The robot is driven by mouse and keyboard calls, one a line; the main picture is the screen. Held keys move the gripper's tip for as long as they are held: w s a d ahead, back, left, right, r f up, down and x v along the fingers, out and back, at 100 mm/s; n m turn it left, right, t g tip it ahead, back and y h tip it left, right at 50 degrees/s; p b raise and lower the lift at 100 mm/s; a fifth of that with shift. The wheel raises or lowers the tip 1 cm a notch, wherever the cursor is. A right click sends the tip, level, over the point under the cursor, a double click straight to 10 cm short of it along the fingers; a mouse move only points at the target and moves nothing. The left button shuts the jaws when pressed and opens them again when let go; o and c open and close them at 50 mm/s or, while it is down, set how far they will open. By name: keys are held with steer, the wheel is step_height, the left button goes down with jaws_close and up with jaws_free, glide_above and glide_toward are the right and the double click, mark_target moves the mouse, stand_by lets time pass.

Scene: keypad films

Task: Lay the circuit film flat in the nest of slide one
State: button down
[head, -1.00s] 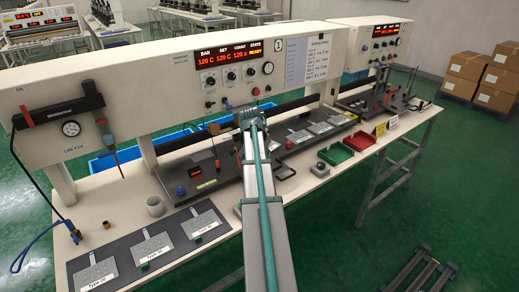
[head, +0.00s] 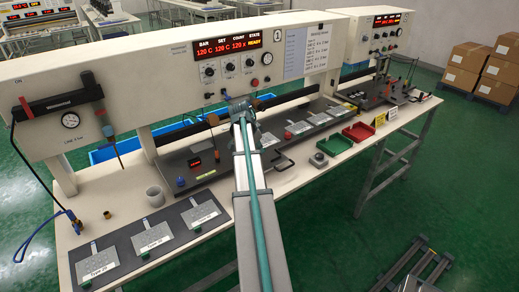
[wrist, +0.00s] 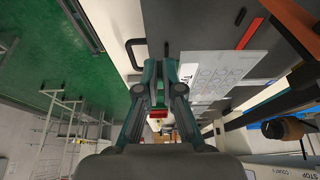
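My gripper (head: 237,105) is at the far end of my arm, in front of the panel marked 1. In the wrist view its fingers (wrist: 161,65) are close together; whether they are shut, or pinch something thin, is unclear. A pale film with a circuit pattern and white label (wrist: 215,72) shows just right of the fingers; contact is unclear. Three labelled films (head: 203,216) (head: 152,238) (head: 103,262) lie on the dark mat (head: 128,252) at front left. More pale films (head: 299,128) lie on the middle station's dark base. I cannot tell which part is slide one's nest.
The heated-press panel (head: 235,62) reads READY. A grey cup (head: 155,195), a red tray (head: 358,132), a green tray (head: 334,144) and a small grey button box (head: 318,159) stand on the bench. A small red readout (head: 195,161) sits left of my arm.

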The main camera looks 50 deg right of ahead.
steer(key=shift+f+b, duration=2.05)
steer(key=shift+f, duration=1.85)
steer(key=shift+f, duration=0.4)
steer(key=c, duration=1.2)
jaws_free()
steer(key=shift+c, duration=0.2)
steer(key=v, duration=1.2)
